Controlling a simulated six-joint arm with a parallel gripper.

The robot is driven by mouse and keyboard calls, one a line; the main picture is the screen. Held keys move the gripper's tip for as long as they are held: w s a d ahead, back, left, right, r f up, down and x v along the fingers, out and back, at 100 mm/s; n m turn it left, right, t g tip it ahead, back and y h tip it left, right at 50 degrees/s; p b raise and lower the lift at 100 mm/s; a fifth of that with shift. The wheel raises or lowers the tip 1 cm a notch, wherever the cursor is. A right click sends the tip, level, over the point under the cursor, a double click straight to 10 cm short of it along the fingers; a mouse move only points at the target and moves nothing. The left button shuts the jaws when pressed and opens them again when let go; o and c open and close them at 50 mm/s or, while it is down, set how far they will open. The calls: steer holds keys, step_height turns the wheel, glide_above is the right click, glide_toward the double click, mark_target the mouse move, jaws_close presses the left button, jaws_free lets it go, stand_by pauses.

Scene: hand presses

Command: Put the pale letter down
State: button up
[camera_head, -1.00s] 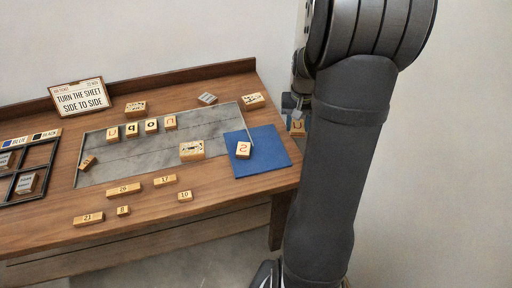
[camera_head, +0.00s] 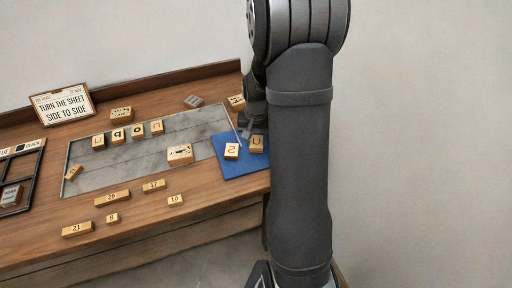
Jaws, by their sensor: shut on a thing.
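The pale letter block (camera_head: 257,144), marked with a U- or n-like shape, is at the right part of the blue mat (camera_head: 232,167). My gripper (camera_head: 252,131) is shut on it from behind; the fingers are small and partly hidden by my arm. I cannot tell whether the block touches the mat or hangs just above it. A second pale block with an S-like mark (camera_head: 231,151) sits on the mat just to its left, with a narrow gap between them.
Several letter blocks (camera_head: 137,131) stand in a row on the grey slab (camera_head: 120,166). A patterned block (camera_head: 180,154) lies at its right part. Numbered wooden pieces (camera_head: 112,197) lie along the front. A sign (camera_head: 63,105) stands back left. The mat's front part is bare.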

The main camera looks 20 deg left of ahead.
mark_target(256, 142)
steer(key=shift+f, duration=2)
steer(key=shift+f, duration=0.1)
steer(key=o, duration=1)
steer(key=shift+c, duration=0.2)
step_height(256, 142, up, 12)
steer(key=shift+r, duration=0.15)
